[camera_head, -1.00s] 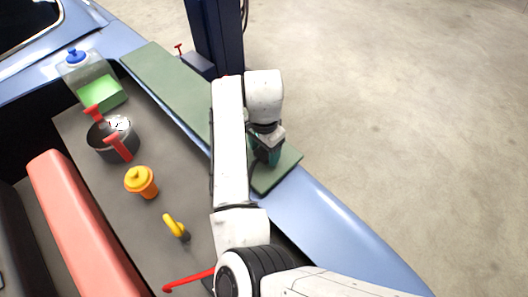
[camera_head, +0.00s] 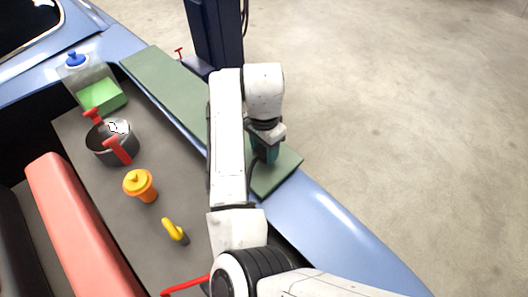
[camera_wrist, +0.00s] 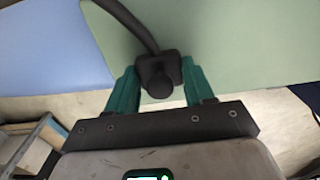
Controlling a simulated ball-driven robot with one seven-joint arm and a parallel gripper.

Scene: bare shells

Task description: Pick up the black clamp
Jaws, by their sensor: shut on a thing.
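The black clamp (camera_wrist: 158,76) shows in the wrist view as a dark block with a round knob and a curved bar running to the upper left. My gripper (camera_wrist: 160,84) has its teal fingers on either side of that block and is shut on it. In the head view my gripper (camera_head: 266,152) points down over the near end of the green board. A dark curved part of the clamp (camera_head: 251,168) shows just left of the fingers. The rest of it is hidden by my gripper and arm.
The green board (camera_head: 163,78) lies along the blue car body (camera_head: 325,232). Open floor lies right.

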